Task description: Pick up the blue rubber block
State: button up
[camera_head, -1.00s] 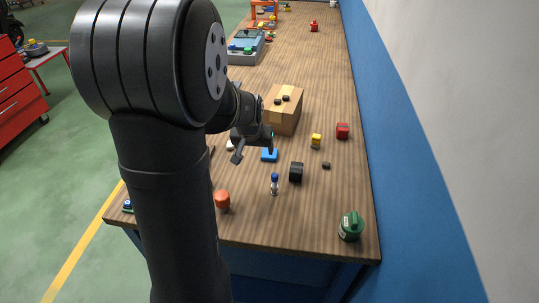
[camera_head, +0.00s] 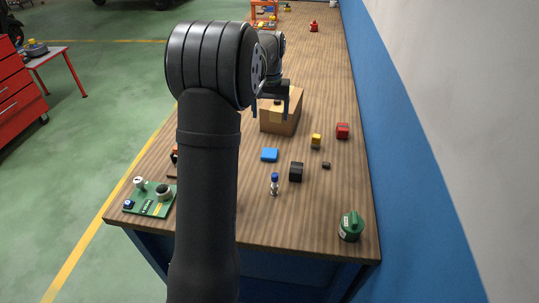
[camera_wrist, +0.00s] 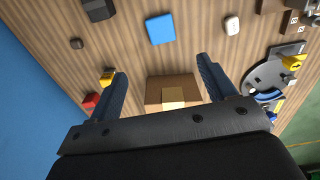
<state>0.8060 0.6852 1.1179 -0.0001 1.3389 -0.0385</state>
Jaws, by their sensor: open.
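The blue rubber block (camera_head: 269,155) lies flat on the wooden workbench. It also shows in the wrist view at top centre (camera_wrist: 160,29), fully visible and beyond the fingertips. My gripper (camera_head: 270,116) is open, at the cardboard box behind the block as the head view shows it. The block is apart from both fingers.
The cardboard box (camera_head: 284,124) stands behind the block and below the gripper. A black block (camera_head: 296,172), a small bottle (camera_head: 274,185), a yellow object (camera_head: 316,141) and a red block (camera_head: 342,130) are nearby. A green circuit board (camera_head: 150,200) lies at front left.

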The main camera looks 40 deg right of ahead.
send_over(269, 154)
jog(key=f, duration=1.1)
jog(key=shift+w+d, duration=0.1)
jog(key=shift+d, duration=0.15)
jog(key=shift+a+f, duration=0.2)
jog(key=shift+f, duration=2.55)
jog(key=c, duration=1.1)
